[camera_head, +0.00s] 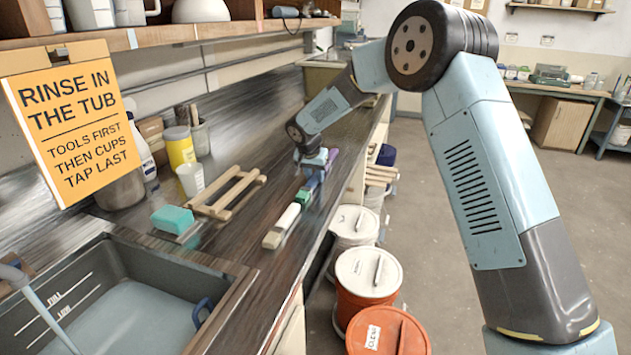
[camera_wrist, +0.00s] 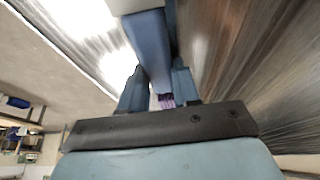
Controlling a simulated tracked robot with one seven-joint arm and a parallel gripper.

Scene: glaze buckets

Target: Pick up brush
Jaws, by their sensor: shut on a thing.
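My gripper (camera_head: 316,164) is low over the dark counter, beyond the wooden rack in the head view. In the wrist view its two fingers (camera_wrist: 158,82) are shut on a long blue thing, apparently the brush (camera_wrist: 150,45). A pale part shows at its far end, and a small purple striped part shows between the fingers near the palm. In the head view, blue and purple parts show around the fingertips, partly hidden by my gripper; I cannot tell whether the held thing touches the counter.
A pale block-like thing (camera_head: 282,226) and a green one (camera_head: 303,197) lie nearer on the counter (camera_head: 235,255). A wooden rack (camera_head: 226,192), a teal sponge (camera_head: 172,219) and a sink (camera_head: 120,305) are at left. Lidded buckets (camera_head: 368,274) stand on the floor beside the counter.

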